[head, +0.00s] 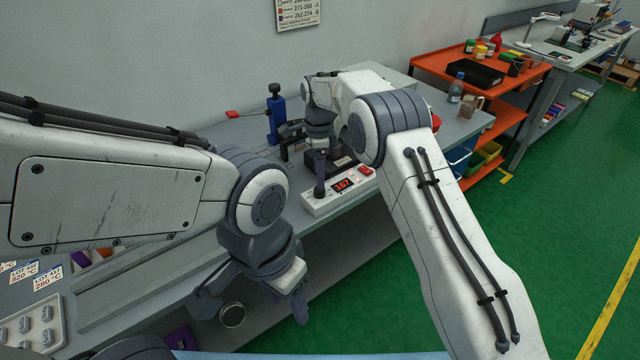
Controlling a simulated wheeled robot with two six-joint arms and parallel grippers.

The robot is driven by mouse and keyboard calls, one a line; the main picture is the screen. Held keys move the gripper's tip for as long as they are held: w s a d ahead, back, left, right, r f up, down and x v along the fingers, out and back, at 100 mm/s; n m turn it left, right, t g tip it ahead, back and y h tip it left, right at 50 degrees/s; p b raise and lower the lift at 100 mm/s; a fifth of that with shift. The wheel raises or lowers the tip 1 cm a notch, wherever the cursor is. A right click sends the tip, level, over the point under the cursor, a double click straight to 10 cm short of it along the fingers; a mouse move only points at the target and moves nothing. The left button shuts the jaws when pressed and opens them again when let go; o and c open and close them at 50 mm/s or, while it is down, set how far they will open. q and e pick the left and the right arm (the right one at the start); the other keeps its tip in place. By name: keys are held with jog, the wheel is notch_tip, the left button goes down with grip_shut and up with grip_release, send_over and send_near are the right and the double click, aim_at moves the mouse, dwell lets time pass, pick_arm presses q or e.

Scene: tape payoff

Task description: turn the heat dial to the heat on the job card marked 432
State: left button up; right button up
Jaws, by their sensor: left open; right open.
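A white control box (338,195) with a red lit display reading about 167 stands on the bench; a red switch is at its right end. I cannot clearly make out the heat dial. My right arm reaches over the bench, and its gripper (319,155) points down behind or over the box, its fingertips partly hidden. Job cards lie at the far left. One card (47,279) reads 280 °C and another (22,272) reads 220 °C; their lot numbers are too small to read surely. My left gripper (254,300) is open and empty, in front of the bench edge.
A blue clamp-like stand (275,115) is left of my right gripper. A white tray (40,328) of small parts lies at lower left. A wall chart (298,14) hangs above. An orange shelf cart (520,92) stands at right, with green floor beyond.

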notch_tip(320, 180, up, 6)
jog(key=shift+w, duration=0.2)
dwell(0.3)
jog(key=s+a+r+n, duration=0.2)
jog(key=s+r+n, duration=0.3)
jog(key=s, duration=0.4)
jog(key=s+a+r+n, duration=0.1)
jog(key=s+r+n, duration=0.2)
jog(key=s+n, duration=0.4)
jog(key=s+d+f+n, duration=0.1)
jog(key=s+n, duration=0.3)
jog(key=s, duration=0.4)
jog(key=s+d+f+n, duration=0.1)
jog(key=s+d+n, duration=0.3)
jog(key=s, duration=0.4)
jog(key=s+d+f+n+y, duration=0.1)
jog(key=s+d+n, duration=0.2)
jog(key=s, duration=0.5)
jog(key=shift+s+f+n+t, duration=0.25)
jog(key=shift+s+n+t, duration=0.05)
jog(key=shift+n, duration=0.2)
